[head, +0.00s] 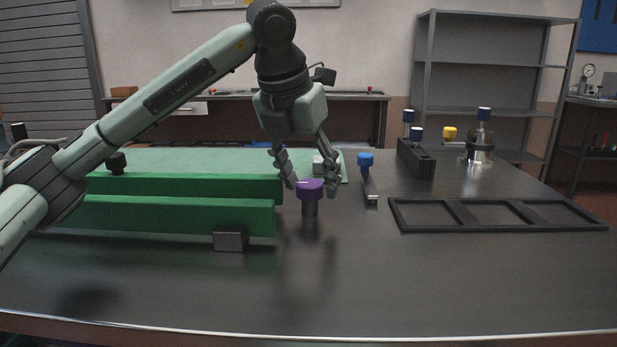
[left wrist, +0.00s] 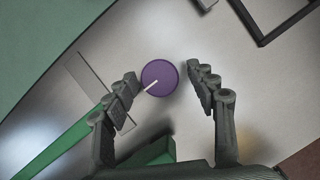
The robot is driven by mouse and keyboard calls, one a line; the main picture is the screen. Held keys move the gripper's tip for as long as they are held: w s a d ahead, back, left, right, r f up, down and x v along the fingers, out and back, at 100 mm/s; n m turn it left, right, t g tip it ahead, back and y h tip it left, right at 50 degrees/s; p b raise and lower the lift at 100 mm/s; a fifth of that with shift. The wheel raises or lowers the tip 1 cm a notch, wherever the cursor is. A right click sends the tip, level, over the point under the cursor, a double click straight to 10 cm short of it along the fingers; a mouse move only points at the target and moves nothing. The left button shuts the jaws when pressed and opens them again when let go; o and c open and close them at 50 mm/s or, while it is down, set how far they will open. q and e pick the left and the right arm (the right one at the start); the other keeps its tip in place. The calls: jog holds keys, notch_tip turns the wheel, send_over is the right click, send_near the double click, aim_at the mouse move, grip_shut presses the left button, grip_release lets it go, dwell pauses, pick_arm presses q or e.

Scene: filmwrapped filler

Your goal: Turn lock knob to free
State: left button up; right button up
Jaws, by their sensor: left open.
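The lock knob (head: 311,189) is a purple round cap on a dark metal post at the right end of the green bars. In the left wrist view the knob (left wrist: 160,78) shows from above, with a white pointer line running toward its lower left edge. My left gripper (head: 311,188) points down with its fingers spread on either side of the knob. In the left wrist view the open fingers (left wrist: 160,84) flank the knob, with a visible gap on the right and a smaller one on the left. My right gripper is not in view.
Two long green bars (head: 180,216) lie left of the knob, with a metal block (head: 230,241) in front. A blue-knobbed lever (head: 366,160) stands close on the right. A black three-bay frame (head: 497,229) lies further right. The front of the table (head: 400,290) is clear.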

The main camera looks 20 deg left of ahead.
pick_arm(q)
jog(key=v, duration=0.8)
dwell(0.4)
